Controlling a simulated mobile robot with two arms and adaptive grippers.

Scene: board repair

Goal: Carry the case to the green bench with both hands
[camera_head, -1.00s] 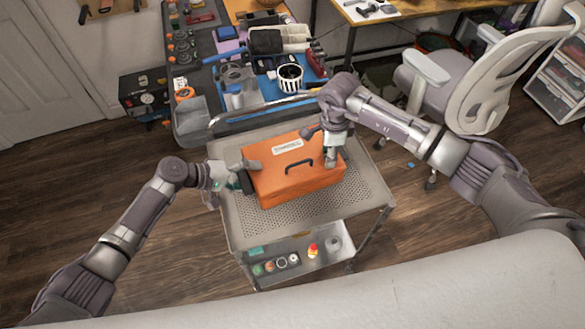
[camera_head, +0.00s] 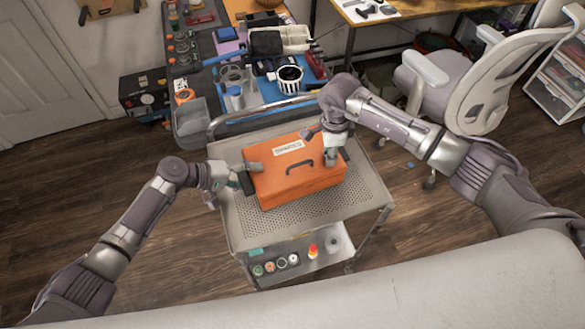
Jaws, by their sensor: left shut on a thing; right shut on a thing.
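The orange case (camera_head: 290,182) has a dark top handle and a white label, and sits on or just above the perforated top of a grey cart (camera_head: 240,235); I cannot tell whether it touches. My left gripper (camera_head: 246,176) is shut on the case's left side. My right gripper (camera_head: 333,148) is shut on the case at its right side, reaching from behind and above. The fingertips are partly hidden. No bench that is clearly green shows.
A crowded workbench with a blue mat (camera_head: 262,96) stands behind the cart. An office chair (camera_head: 468,80) is at right. The cart's lower shelf (camera_head: 310,262) holds several small items. Wooden floor (camera_head: 130,195) is clear at left.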

